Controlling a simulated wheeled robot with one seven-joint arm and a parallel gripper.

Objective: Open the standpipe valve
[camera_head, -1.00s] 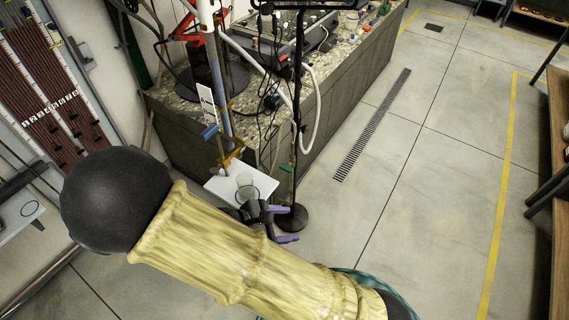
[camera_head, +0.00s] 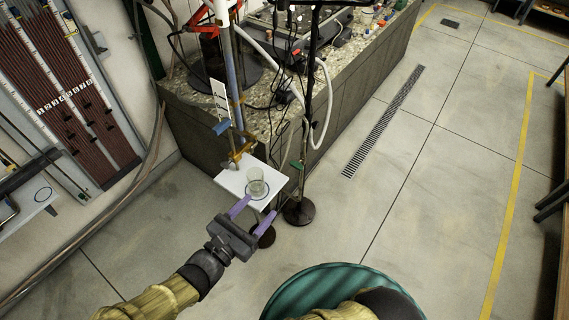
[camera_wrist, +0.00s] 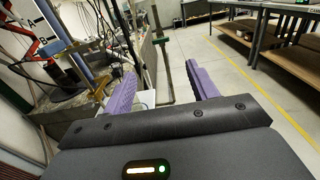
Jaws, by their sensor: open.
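A pale blue upright tube (camera_head: 234,85) stands at the counter's near corner in the head view. A brass fitting (camera_head: 240,152) is at its lower end, with a small blue part (camera_head: 221,127) just above and to the left. I cannot tell for sure which part is the standpipe valve. A glass beaker (camera_head: 256,187) stands on a white shelf (camera_head: 231,181) below the fitting. My gripper (camera_head: 254,215), with purple fingers, is open and empty at the shelf's near side. In the wrist view, the brass fitting (camera_wrist: 62,47) is left of the fingers.
A white hose (camera_head: 322,120) and dark cables hang by the counter (camera_head: 350,85). Manometer tubes (camera_head: 75,100) line the left wall.

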